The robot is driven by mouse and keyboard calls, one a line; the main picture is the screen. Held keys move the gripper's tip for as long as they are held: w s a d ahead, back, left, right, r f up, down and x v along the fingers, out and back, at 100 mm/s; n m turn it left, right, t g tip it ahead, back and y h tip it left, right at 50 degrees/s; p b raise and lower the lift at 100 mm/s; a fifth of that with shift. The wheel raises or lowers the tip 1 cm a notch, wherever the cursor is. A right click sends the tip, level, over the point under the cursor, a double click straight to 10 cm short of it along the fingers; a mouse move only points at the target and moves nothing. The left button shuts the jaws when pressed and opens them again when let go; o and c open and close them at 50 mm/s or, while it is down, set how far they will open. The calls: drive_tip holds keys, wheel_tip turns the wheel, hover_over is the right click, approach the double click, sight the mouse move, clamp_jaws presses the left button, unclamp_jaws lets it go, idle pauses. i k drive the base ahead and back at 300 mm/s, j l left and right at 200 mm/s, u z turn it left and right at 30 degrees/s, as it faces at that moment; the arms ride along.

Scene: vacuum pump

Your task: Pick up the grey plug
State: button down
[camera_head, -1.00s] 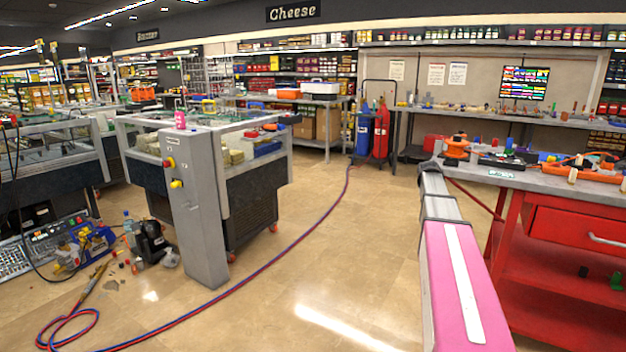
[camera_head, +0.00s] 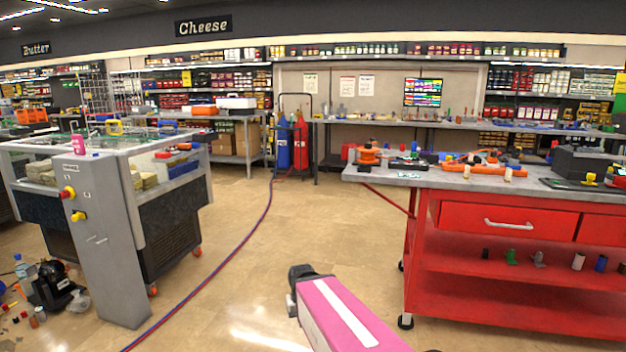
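A small grey piece (camera_head: 539,259), which looks like the grey plug, stands on the upper open shelf of the red workbench (camera_head: 470,271), below the drawers. It is too small to make out its exact shape. My pink arm enters from the bottom middle and ends in a dark joint, well left of the bench. No gripper fingers show, so I cannot see whether they are open or shut.
A black piece (camera_head: 485,254) and a blue piece (camera_head: 601,263) share the shelf. Orange tools (camera_head: 485,165) lie on the benchtop. A grey-posted machine table (camera_head: 110,245) stands left. A red-and-blue hose (camera_head: 232,262) crosses the floor. The floor between machine and bench is mostly clear.

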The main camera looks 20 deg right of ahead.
sight(514, 160)
drive_tip(key=z, duration=1.9)
drive_tip(key=i+j+z, duration=0.15)
drive_tip(key=i, duration=0.15)
drive_tip(key=i+z, duration=0.15)
drive_tip(key=i+j, duration=0.05)
drive_tip(key=i, duration=0.05)
